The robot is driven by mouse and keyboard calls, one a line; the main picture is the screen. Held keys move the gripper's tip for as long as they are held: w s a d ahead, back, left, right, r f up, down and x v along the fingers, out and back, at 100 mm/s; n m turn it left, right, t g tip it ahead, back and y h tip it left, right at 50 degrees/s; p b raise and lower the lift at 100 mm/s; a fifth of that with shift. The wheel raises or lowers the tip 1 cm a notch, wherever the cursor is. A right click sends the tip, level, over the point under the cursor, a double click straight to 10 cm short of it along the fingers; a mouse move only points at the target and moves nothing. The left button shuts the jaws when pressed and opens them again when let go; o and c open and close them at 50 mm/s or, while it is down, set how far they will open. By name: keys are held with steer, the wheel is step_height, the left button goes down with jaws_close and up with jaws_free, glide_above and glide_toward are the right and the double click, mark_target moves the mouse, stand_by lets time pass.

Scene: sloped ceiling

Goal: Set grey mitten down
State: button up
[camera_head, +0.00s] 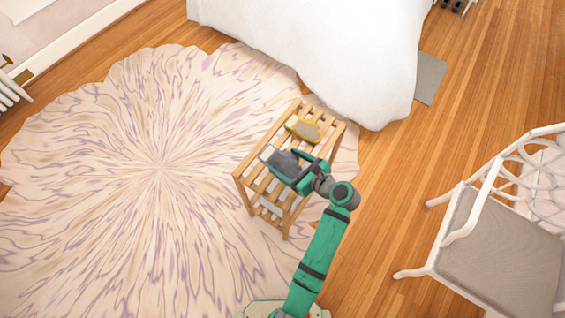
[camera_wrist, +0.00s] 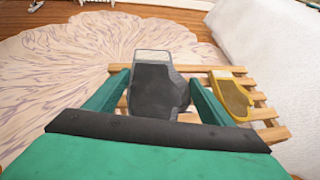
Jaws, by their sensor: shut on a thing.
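The grey mitten (camera_wrist: 156,88), dark grey with a pale cuff, is between the two fingers of my gripper (camera_wrist: 158,95). My gripper is shut on it, and the cuff points away from my wrist. In the head view the mitten (camera_head: 284,163) is over the near part of a slatted wooden rack (camera_head: 240,172), at the end of my gripper (camera_head: 293,172). I cannot tell whether the mitten touches the slats. Part of the rack is hidden under my gripper and arm.
A bed with a white cover (camera_head: 320,50) stands behind. A white chair (camera_head: 500,235) is at right. A round patterned rug (camera_head: 120,180) spreads left.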

mark_target(282, 161)
steer(key=w+f, duration=0.1)
steer(key=w+a+f, duration=0.1)
steer(key=f, duration=0.1)
steer(key=w+f, duration=0.1)
steer(key=f, duration=0.1)
steer(key=shift+w+a, duration=0.15)
steer(key=shift+a, duration=0.15)
steer(key=shift+w+a+f, duration=0.1)
steer(key=shift+w+f, duration=0.1)
steer(key=shift+f, duration=1.5)
steer(key=o, duration=1.1)
steer(key=v, duration=1.2)
